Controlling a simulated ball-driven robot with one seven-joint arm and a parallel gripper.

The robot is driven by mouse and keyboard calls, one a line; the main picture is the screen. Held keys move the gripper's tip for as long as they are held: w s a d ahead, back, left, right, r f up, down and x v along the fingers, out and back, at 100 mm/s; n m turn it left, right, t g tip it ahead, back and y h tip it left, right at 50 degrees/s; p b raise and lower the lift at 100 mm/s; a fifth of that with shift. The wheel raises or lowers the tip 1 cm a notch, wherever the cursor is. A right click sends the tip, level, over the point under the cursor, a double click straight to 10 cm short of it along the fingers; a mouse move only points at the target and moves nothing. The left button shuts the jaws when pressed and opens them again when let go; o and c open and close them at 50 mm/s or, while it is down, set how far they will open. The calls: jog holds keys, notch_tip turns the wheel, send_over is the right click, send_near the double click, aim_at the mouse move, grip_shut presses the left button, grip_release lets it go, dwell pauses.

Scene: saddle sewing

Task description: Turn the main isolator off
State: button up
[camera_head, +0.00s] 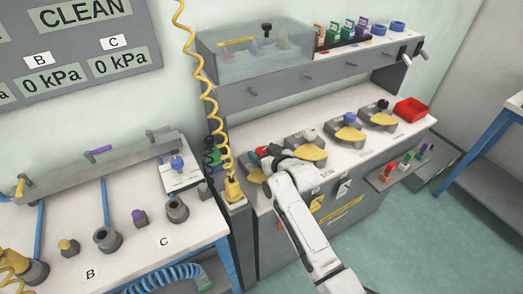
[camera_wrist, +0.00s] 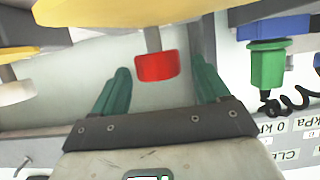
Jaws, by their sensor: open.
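A red knob (camera_wrist: 155,67) on a short stem shows in the wrist view, below a large yellow part (camera_wrist: 130,10). My gripper (camera_wrist: 160,80) is open, with one green finger to each side of the knob and a gap on both sides. In the head view the red knob (camera_head: 262,151) is at the left end of a row of grey units with yellow plates, and my gripper (camera_head: 268,160) is close to it, partly hidden by my wrist. No isolator label is legible, so I cannot tell whether this knob is the main isolator.
More units with a blue knob (camera_head: 349,118) and a black knob (camera_head: 383,103) stand to the right. A clear-covered box (camera_head: 255,50) is on the shelf above. A yellow coiled hose (camera_head: 213,100) hangs left of my arm. A green connector (camera_wrist: 267,65) is right of my fingers.

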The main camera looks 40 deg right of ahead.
jog(key=shift+x, duration=0.8)
grip_shut()
